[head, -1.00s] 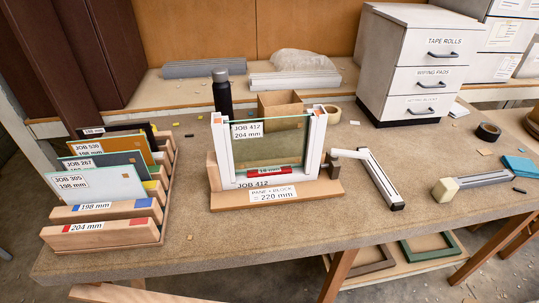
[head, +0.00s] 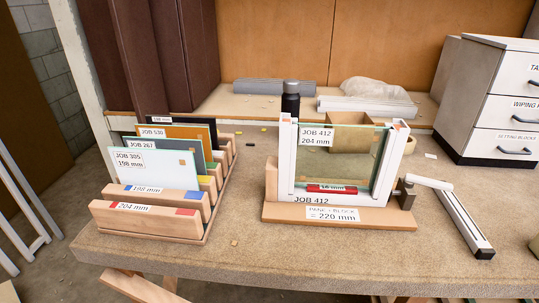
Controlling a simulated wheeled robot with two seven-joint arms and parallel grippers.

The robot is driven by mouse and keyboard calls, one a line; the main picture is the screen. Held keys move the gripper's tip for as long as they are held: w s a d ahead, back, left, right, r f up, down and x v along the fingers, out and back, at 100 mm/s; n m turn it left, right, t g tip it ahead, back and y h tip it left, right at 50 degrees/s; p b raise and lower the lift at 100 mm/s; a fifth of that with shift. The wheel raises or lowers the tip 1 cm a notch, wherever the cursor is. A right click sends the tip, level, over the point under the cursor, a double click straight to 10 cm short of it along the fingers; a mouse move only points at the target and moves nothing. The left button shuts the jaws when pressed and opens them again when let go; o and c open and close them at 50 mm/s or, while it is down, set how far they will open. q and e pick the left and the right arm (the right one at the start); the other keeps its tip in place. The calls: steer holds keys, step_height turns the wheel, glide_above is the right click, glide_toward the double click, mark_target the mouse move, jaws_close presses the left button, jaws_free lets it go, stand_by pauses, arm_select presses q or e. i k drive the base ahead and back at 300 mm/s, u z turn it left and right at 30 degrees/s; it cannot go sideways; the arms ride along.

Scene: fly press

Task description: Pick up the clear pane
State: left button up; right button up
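A pale, clear-looking pane (head: 168,166) labelled JOB 305, 198 mm stands upright at the front of the wooden rack (head: 140,222) on the left of the bench. Behind it stand a grey pane (head: 198,150) labelled JOB 267, an orange pane (head: 200,131) labelled JOB 530 and a black one at the back. Another see-through pane (head: 345,165) with greenish edges, labelled JOB 412, 204 mm, stands in the white frame (head: 284,160) on a wooden base. A red block (head: 331,188) lies under it. Neither of my grippers shows.
A lever clamp (head: 460,220) reaches right from the frame. A dark bottle (head: 290,98) and a cardboard box stand behind the frame. White drawers (head: 505,115) stand at the back right.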

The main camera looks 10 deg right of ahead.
mark_target(328, 156)
steer(key=u, duration=1.2)
steer(key=k, duration=0.8)
steer(key=z, duration=1.25)
steer(key=i, duration=0.5)
steer(key=z, duration=0.05)
